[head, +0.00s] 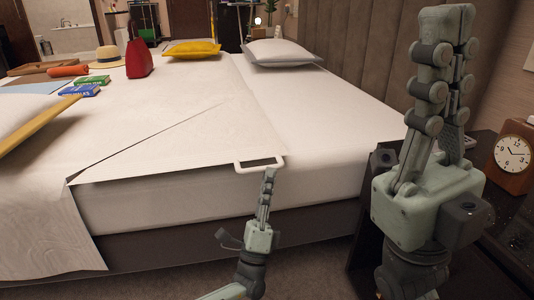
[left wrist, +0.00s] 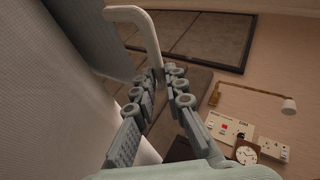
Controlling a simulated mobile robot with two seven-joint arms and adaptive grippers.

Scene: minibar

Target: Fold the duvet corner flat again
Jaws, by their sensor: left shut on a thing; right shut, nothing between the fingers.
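The white duvet (head: 165,150) lies over the bed, with a diagonal fold line running from the front left edge up toward the middle. A white loop handle (head: 258,167) sits at the duvet's front edge, near its right corner. My left gripper (head: 268,172) is shut on the handle's lower bar, coming from below. In the left wrist view, the handle (left wrist: 148,38) runs down to my left gripper's fingertips (left wrist: 168,73), and the duvet (left wrist: 50,90) fills the left side. My right gripper (head: 447,15) is shut and empty, pointing up at the right.
A grey-edged pillow (head: 283,53) and a yellow cushion (head: 192,49) lie at the back. A red bag (head: 138,58), a straw hat (head: 107,58) and books (head: 82,90) lie on the far left. A wooden clock (head: 511,155) stands on the right nightstand.

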